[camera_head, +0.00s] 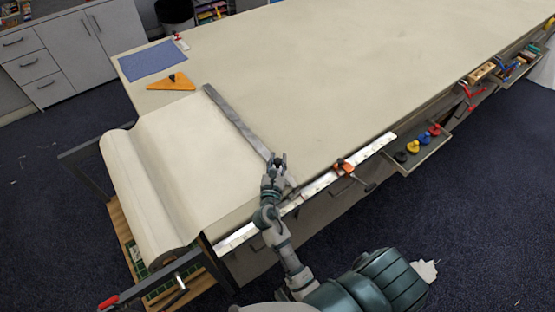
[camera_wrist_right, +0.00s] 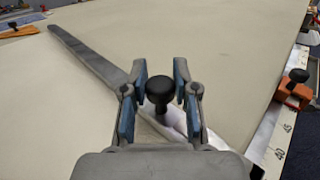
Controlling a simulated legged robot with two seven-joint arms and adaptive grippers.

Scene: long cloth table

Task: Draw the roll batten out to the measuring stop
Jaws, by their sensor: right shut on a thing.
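The roll batten (camera_head: 232,117) is a long grey bar lying across the cream cloth, at the edge of the cloth drawn from the roll (camera_head: 133,195). In the wrist view the batten (camera_wrist_right: 90,55) runs to the far left from a black knob (camera_wrist_right: 159,90). My right gripper (camera_head: 279,160) is at the batten's near end, its fingers shut around the knob; it also shows in the wrist view (camera_wrist_right: 160,88). The measuring stop (camera_head: 345,168), an orange clamp with a black knob, sits on the white scale to the right. It also shows in the wrist view (camera_wrist_right: 294,90). My left gripper is out of view.
The white scale (camera_head: 320,184) runs along the table's near edge. An orange triangle (camera_head: 171,82) and a blue mat (camera_head: 152,61) lie at the far left. An open drawer (camera_head: 428,150) holds coloured knobs. The table (camera_head: 400,70) right of the batten is clear.

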